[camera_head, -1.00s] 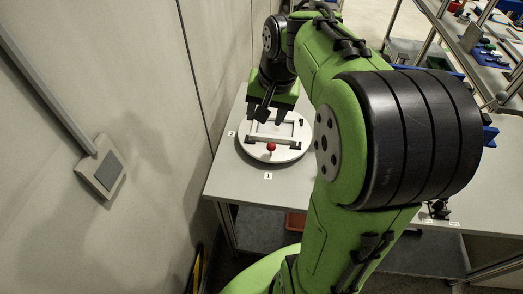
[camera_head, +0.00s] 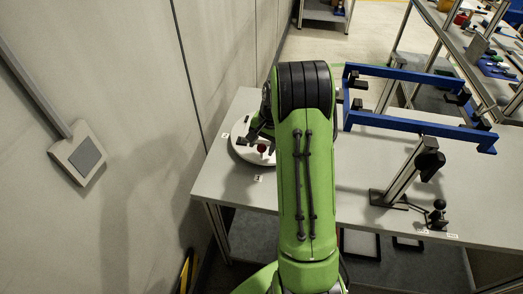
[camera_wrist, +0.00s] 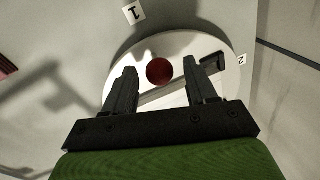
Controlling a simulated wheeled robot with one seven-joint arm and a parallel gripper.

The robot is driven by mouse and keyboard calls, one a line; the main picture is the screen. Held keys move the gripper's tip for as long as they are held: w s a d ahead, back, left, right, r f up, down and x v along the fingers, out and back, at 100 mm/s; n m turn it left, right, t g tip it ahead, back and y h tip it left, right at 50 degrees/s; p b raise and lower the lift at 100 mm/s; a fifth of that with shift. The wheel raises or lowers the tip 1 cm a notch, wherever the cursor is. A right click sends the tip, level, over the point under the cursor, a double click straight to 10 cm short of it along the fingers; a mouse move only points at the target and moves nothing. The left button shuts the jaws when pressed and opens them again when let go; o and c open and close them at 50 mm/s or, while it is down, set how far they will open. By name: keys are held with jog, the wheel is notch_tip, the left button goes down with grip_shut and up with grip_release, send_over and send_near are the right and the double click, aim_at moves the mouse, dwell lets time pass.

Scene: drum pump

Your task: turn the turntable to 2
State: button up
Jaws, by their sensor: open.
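The turntable is a round white disc (camera_wrist: 140,96) on the table, with a grey frame (camera_wrist: 178,87) on it and a red ball knob (camera_wrist: 159,71). In the head view the knob (camera_head: 262,147) is on the side of label 1 (camera_head: 258,178). Label 2 (camera_head: 226,135) is beside the disc's left edge. The wrist view also shows label 1 (camera_wrist: 134,13) at top and label 2 (camera_wrist: 242,60) at right. My gripper (camera_wrist: 160,67) is open over the disc. Its fingers appear on either side of the knob; contact cannot be told. My arm hides the disc's right part in the head view.
A wall panel (camera_head: 140,110) stands close to the left of the table (camera_head: 230,185). A blue frame (camera_head: 420,75) and a black fixture with a ball handle (camera_head: 437,213) are on the table's right part. The table front left of my arm is clear.

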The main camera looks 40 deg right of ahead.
jog(key=shift+w+f, duration=0.2)
jog(key=shift+f, duration=0.85)
jog(key=shift+a, duration=0.1)
grip_shut()
